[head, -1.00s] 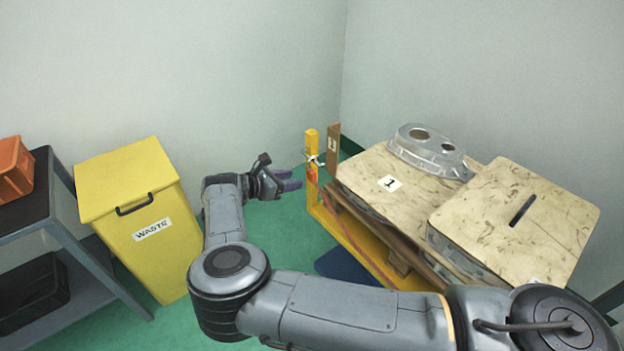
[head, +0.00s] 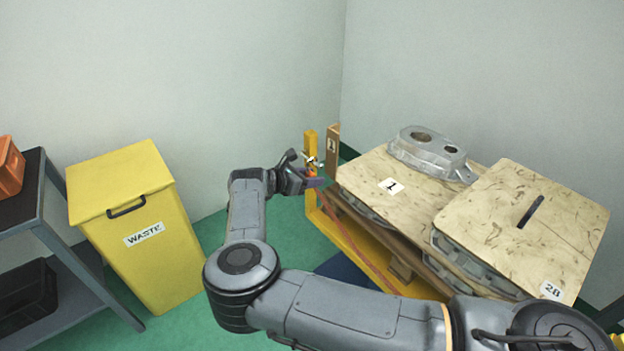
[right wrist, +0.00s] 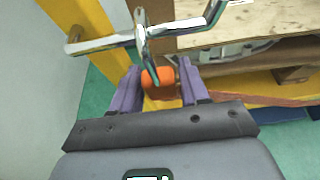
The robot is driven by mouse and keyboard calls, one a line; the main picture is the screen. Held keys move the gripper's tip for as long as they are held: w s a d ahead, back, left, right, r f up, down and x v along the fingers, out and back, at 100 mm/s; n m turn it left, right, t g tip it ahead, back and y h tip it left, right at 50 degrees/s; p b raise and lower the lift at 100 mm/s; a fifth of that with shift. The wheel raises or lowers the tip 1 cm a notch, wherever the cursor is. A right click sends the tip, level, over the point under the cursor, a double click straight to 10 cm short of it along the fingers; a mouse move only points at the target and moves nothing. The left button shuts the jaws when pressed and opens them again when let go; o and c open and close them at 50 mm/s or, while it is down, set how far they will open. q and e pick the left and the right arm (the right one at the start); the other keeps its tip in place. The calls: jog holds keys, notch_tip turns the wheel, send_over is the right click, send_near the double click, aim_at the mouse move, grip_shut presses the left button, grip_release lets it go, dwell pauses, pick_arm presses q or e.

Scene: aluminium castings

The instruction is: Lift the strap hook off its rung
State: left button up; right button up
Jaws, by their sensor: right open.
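The strap hook (right wrist: 141,32) is a shiny metal piece, crossing over the rung (right wrist: 100,43), a chrome bar sticking out from a yellow post. An orange strap piece (right wrist: 158,84) hangs just below the hook. My right gripper (right wrist: 160,72) is open, with its purple fingers on either side of the orange piece. I cannot tell whether either finger touches it. In the head view my right gripper (head: 307,170) is at the yellow post, and the small metal hook and rung (head: 314,162) show just beside its fingers. My left gripper is out of view.
Right of the post (head: 311,145) is a stack with marbled boards (head: 365,180) and a metal casting (head: 432,152) on top. A yellow waste bin (head: 150,245) and a shelf (head: 25,205) are on the left.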

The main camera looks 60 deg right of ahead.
jog(key=shift+a, duration=0.1)
jog(key=c, duration=0.8)
grip_shut()
jog(key=shift+r, duration=0.1)
